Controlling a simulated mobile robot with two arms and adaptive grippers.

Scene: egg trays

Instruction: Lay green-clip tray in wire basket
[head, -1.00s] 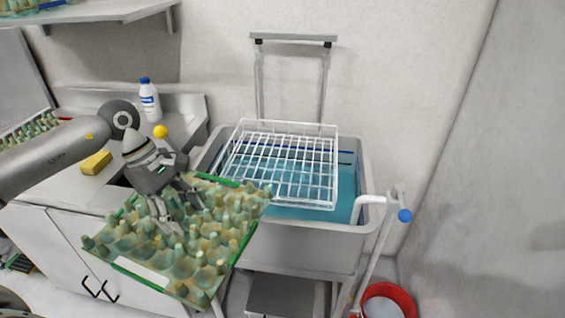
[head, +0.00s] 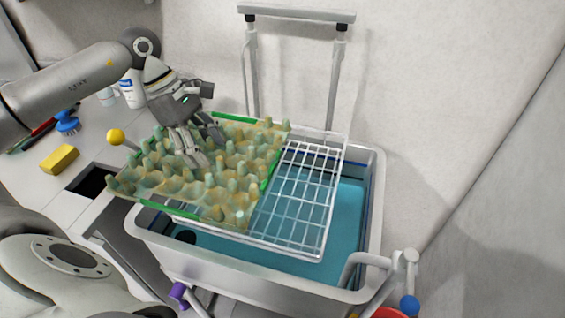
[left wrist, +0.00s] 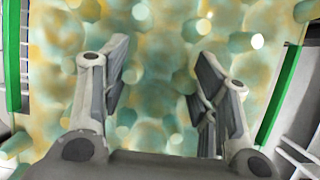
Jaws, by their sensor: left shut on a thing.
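The egg tray (head: 225,172) is mottled yellow and teal, with green clips along its edges. In the head view my left gripper (head: 200,150) reaches down onto its upper side and is shut on it. The tray is tilted a little and overlaps the left part of the white wire basket (head: 322,205); I cannot tell whether they touch. The basket is over a grey basin of blue liquid. In the left wrist view the fingers (left wrist: 160,100) stand apart against the tray's bumps, with green clips (left wrist: 280,92) at both sides. My right gripper is not in view.
The grey basin (head: 372,215) holds blue liquid (head: 345,225), open at the right of the basket. A tap with a blue knob (head: 409,305) stands at the front right. A yellow sponge (head: 60,158), a yellow ball (head: 115,136) and a bottle (head: 130,92) are on the left counter.

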